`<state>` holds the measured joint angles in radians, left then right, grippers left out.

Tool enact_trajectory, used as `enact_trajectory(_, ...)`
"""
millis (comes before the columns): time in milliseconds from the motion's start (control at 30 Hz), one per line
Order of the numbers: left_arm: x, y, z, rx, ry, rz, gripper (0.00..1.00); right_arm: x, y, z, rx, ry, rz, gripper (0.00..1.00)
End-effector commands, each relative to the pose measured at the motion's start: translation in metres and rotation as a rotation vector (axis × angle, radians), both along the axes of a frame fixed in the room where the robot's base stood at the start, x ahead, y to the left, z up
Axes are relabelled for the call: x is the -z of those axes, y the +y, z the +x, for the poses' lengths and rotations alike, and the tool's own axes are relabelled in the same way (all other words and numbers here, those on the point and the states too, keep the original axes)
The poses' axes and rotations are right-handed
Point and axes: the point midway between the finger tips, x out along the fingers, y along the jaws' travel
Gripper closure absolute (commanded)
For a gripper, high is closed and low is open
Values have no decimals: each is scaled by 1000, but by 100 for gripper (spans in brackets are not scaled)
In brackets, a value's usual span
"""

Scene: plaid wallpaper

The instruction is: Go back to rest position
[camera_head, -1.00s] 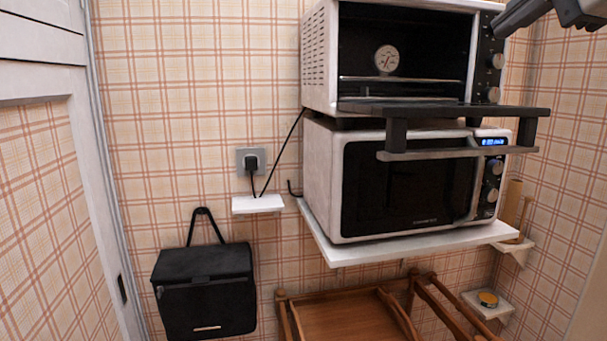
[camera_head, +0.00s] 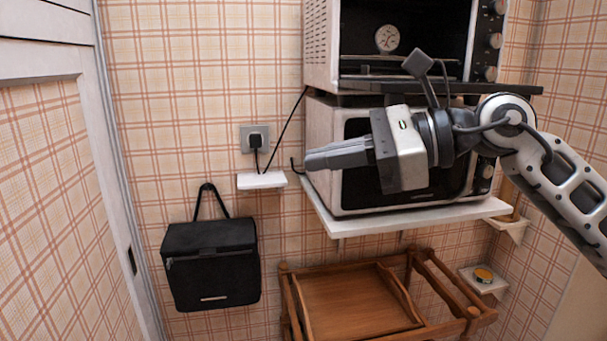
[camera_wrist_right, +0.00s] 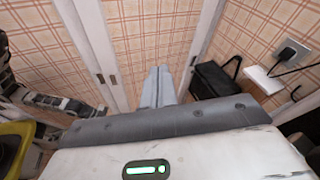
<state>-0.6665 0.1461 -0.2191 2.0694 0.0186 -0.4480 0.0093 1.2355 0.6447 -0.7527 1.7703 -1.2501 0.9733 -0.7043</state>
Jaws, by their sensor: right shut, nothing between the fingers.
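My right gripper (camera_head: 312,159) reaches in from the right in the head view, its fingers pointing left. It is shut and empty, in front of the lower microwave oven (camera_head: 350,128) and hiding much of its door. In the right wrist view the shut fingers (camera_wrist_right: 160,72) point toward the wall and the white door. My left gripper is in neither view.
The upper oven (camera_head: 322,45) has its door down. A white shelf (camera_head: 400,220) bears the microwave. A wooden cart (camera_head: 360,300) stands below. A black bag (camera_head: 210,265) hangs near a socket (camera_head: 255,130). A white door (camera_head: 115,150) is at left.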

Motion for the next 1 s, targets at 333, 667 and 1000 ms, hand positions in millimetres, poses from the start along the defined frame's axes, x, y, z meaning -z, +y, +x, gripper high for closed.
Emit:
enact_trajectory(333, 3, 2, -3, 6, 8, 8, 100, 80, 11, -7, 2, 1035, 893, 100)
enact_trajectory(667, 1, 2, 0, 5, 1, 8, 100, 268, -64, -9, 385, 2028, 1743, 100)
enact_trajectory(1000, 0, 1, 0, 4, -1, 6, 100, 450, -109, -131, -679, -1833, -1727, 100)
